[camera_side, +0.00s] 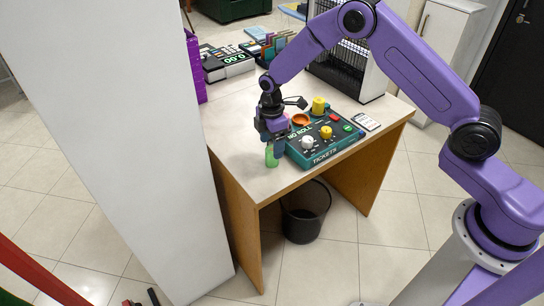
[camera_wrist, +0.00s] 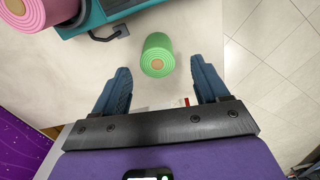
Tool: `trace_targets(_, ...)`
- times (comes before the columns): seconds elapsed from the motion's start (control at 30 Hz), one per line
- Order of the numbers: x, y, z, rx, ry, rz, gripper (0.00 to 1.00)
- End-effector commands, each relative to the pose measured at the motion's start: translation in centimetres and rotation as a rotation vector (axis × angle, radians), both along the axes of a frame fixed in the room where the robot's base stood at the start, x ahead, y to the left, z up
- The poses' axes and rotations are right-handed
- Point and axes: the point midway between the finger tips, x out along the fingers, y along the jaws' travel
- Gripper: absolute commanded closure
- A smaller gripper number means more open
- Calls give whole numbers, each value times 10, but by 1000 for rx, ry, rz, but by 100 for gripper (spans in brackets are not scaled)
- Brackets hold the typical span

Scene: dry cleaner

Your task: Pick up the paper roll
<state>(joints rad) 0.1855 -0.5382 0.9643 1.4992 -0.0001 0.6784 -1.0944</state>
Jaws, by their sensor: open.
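A green paper roll (camera_side: 271,158) stands on the table near its front left edge. In the wrist view the green roll (camera_wrist: 158,50) shows its ringed end and brown core, between and slightly beyond the fingertips. My gripper (camera_side: 272,142) is open, pointing down just above the roll; in the wrist view its blue fingers (camera_wrist: 160,68) are apart with nothing held. A pink roll (camera_wrist: 42,10) is at the top left of the wrist view. A teal ticket machine (camera_side: 318,145) marked "TICKETS" and "NO ROLL" stands right of the green roll.
Two yellow cylinders (camera_side: 318,105), a white one and an orange dish (camera_side: 301,120) are on or by the machine. A card (camera_side: 366,121) lies to its right. A grey cabinet (camera_side: 120,130) stands close on the left. A black bin (camera_side: 305,212) is under the table.

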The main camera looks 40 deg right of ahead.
Motion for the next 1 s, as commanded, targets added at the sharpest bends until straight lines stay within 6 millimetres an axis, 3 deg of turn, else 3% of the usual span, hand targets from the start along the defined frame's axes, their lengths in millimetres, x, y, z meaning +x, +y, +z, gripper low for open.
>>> trace_targets(0.23, 0, -1, -16, 0, 1, 0, 26)
trace_targets(0.53, 2, -2, -54, -1, 1, 0, 26)
trace_targets(0.87, 2, -2, -60, 0, -1, 0, 26)
trace_targets(1.0, 2, -2, -59, 0, -1, 0, 68)
